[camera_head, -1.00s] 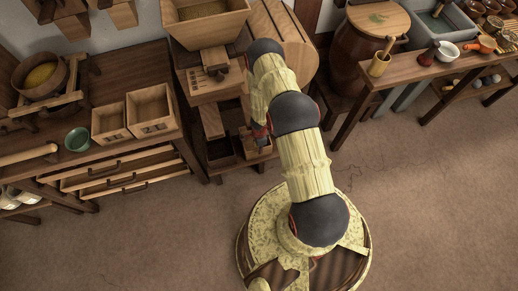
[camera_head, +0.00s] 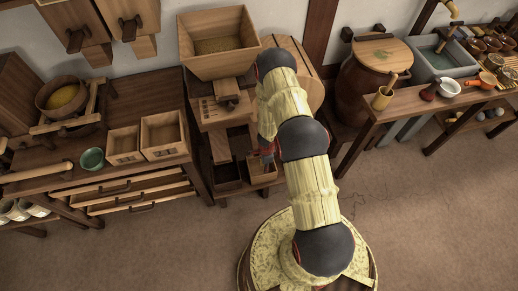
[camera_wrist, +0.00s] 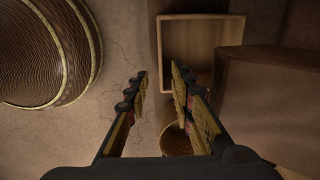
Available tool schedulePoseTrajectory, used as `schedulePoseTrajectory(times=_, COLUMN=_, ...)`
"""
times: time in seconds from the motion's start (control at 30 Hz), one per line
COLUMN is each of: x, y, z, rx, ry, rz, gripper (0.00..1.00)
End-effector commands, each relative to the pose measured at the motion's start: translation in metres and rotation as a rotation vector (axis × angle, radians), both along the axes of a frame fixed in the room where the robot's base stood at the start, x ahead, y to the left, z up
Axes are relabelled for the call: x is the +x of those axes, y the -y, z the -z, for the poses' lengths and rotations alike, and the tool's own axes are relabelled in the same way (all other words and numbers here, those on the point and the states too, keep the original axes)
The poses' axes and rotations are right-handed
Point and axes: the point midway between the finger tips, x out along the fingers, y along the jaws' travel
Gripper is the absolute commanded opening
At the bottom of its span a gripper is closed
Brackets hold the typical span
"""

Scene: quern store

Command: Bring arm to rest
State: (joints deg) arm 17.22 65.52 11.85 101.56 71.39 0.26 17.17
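My arm rises from its base and bends toward the wooden hopper stand (camera_head: 208,112). In the head view my gripper (camera_head: 266,152) is small and mostly hidden behind the arm, low beside the front of the stand. In the wrist view my gripper (camera_wrist: 159,72) points down with its two fingers apart. Nothing shows between the fingertips except floor and the edge of a box. An open wooden box (camera_wrist: 201,90) lies just beyond the right finger. A small round wooden vessel (camera_wrist: 176,142) shows partly behind the right finger.
A dark wooden block (camera_wrist: 268,105) stands close on the right in the wrist view. A bench (camera_head: 150,95) with drawers is at left, a large jar (camera_head: 362,92) and a long table (camera_head: 400,100) at right. The brown floor in front is open.

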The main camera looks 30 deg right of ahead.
Motion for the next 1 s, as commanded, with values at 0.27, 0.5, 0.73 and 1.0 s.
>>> schedulePoseTrajectory(times=0.27, x=0.0, y=-0.001, z=0.0, rx=0.002, ry=0.0, rz=-0.008, gripper=0.24)
schedulePoseTrajectory(times=0.5, x=-0.026, y=-0.045, z=-0.002, rx=0.156, ry=-0.036, rz=-0.191, gripper=0.24)
schedulePoseTrajectory(times=0.73, x=-0.047, y=-0.086, z=-0.062, rx=0.317, ry=-0.048, rz=-0.471, gripper=0.24)
schedulePoseTrajectory(times=1.0, x=-0.045, y=-0.109, z=-0.163, rx=0.388, ry=-0.012, rz=-0.76, gripper=0.24)
